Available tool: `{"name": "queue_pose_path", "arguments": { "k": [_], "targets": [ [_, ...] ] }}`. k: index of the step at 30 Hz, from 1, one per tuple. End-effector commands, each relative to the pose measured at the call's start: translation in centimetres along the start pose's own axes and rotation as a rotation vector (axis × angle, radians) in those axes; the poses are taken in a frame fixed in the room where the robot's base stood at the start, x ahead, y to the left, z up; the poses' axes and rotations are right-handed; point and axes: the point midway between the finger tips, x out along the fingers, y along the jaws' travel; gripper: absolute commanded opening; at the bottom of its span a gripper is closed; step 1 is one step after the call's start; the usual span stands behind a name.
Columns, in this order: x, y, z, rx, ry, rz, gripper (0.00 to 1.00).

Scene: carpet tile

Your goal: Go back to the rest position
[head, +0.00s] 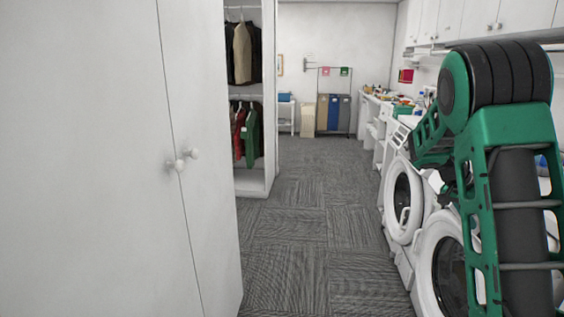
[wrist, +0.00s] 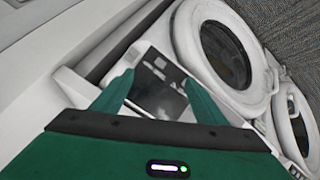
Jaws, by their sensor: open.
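My gripper (wrist: 160,98) shows in the wrist view with its two green fingers apart and nothing between them. Beyond the fingers is the white top and dark panel of a machine (wrist: 160,75). In the head view my green and black arm is folded at the right side, beside the washing machines, and it hides part of them. The gripper's fingertips cannot be made out in the head view.
Front-loading washers (head: 402,200) line the right side, with a long cluttered counter (head: 385,100) beyond. A tall white cabinet (head: 90,160) stands close on the left, with an open wardrobe (head: 256,180) behind it. The carpet aisle (head: 310,210) is clear. Sorting bins (head: 333,112) stand at the far wall.

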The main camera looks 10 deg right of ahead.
Motion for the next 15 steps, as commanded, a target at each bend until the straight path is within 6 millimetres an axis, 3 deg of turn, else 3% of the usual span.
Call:
{"name": "queue_pose_path", "arguments": {
  "k": [3,15],
  "targets": [
    [-0.9,3.1,2.3,-0.062,-0.087,-0.057,0.66],
    [-4.7,12.0,12.1,-0.325,-0.298,-0.279,0.66]
  ]
}}
